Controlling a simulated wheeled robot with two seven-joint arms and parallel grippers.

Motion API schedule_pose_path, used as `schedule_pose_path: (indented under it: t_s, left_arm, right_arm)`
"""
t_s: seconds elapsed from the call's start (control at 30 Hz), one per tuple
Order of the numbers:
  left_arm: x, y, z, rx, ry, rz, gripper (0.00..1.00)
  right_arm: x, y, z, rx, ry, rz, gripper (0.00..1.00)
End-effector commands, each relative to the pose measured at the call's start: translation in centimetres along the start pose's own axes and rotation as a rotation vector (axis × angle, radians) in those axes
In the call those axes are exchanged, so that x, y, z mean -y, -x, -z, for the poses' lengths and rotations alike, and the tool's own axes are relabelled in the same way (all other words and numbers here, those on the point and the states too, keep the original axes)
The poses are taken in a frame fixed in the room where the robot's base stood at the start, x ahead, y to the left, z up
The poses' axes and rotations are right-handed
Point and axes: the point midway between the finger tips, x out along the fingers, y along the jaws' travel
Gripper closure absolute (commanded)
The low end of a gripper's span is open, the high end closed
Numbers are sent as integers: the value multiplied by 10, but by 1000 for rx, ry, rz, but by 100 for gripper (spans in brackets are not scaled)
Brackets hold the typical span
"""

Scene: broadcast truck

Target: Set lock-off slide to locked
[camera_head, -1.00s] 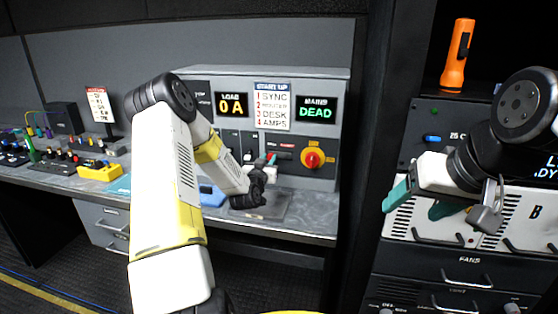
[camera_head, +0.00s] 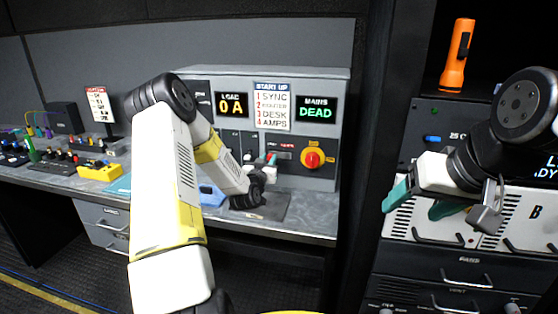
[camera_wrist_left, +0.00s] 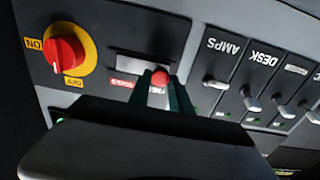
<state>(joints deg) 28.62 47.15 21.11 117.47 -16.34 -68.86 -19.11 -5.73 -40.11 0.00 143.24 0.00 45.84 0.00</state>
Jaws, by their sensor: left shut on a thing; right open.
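The lock-off slide's red knob (camera_wrist_left: 160,78) shows in the left wrist view at the right part of a pale slot plate (camera_wrist_left: 133,65). A small red label lies left of it. My left gripper (camera_wrist_left: 161,92) is shut on the knob, with a green finger on each side. In the head view my left gripper (camera_head: 270,160) is at the power panel (camera_head: 319,181), left of the rotary switch; the knob is hard to make out there. My right gripper (camera_head: 421,200) is open and empty in front of the rack at right.
A red rotary switch on a yellow plate (camera_head: 313,158) is close by; it also shows in the left wrist view (camera_wrist_left: 66,52). Several breaker levers (camera_wrist_left: 254,104) stand on the other side. An orange torch (camera_head: 458,54) stands on the rack.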

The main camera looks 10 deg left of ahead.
Motion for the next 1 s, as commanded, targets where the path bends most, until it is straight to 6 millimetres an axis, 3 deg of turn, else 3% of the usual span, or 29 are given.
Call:
schedule_pose_path:
  t_s: [0.27, 0.6, 0.93, 0.97, 1.0]
  left_arm:
    - [0, 0, 0, 1, 0, 0, 100]
    - [-47, 0, -1, 1, 1, -4, 100]
    - [-51, 0, -1, 2, 1, -4, 100]
    - [-52, 0, -1, 2, 1, -4, 70]
    - [-52, 0, -1, 2, 1, -5, 62]
  right_arm:
    - [0, 0, 0, 0, 0, 0, 31]
    - [0, 0, 0, 0, 0, 0, 31]
    - [0, 0, 0, 0, 0, 0, 31]
    - [0, 0, 0, 0, 0, 0, 31]
    - [0, 0, 0, 0, 0, 0, 31]
